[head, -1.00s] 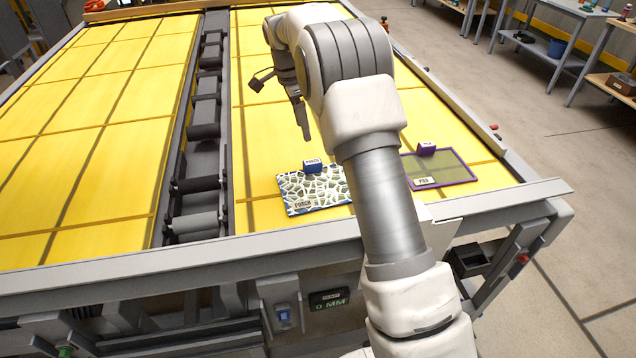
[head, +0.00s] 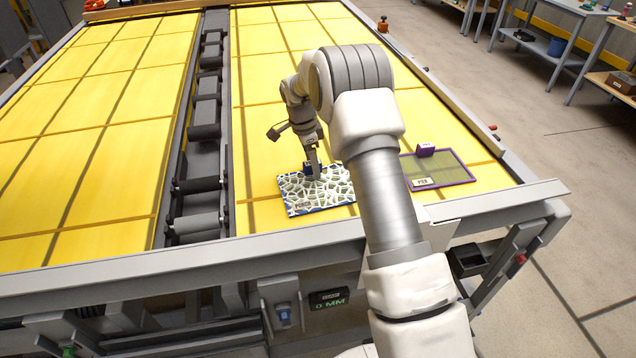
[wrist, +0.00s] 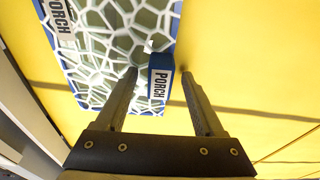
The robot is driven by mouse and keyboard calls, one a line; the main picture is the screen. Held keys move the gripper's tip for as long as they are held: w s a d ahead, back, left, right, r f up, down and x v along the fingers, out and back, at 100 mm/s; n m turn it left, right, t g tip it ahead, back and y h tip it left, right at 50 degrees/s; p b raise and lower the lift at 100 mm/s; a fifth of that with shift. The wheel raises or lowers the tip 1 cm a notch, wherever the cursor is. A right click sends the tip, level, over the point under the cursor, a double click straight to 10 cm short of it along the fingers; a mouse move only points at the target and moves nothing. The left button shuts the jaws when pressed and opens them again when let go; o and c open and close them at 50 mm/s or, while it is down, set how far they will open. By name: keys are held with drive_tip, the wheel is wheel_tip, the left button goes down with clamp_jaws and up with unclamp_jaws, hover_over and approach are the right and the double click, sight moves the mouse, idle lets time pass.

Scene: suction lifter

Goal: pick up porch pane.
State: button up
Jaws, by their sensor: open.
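The porch pane (head: 318,192) is a blue-edged panel with a white, web-like pattern and a PORCH label, lying flat on the yellow table. A small blue block (wrist: 160,78) labelled PORCH stands at its edge and looks like its grip. My gripper (wrist: 159,74) is open, with one finger on each side of the block in the wrist view and a gap on both sides. In the head view, my gripper (head: 313,160) is down at the block and partly hides it. I cannot tell how low the fingertips are beside it.
A roller channel (head: 200,160) runs along the left. The grey front rail (head: 150,262) borders the table. The yellow surface beyond the porch pane is clear.

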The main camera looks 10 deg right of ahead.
clamp_jaws()
idle(0.3)
drive_tip(key=shift+r, duration=0.1)
idle(1.0)
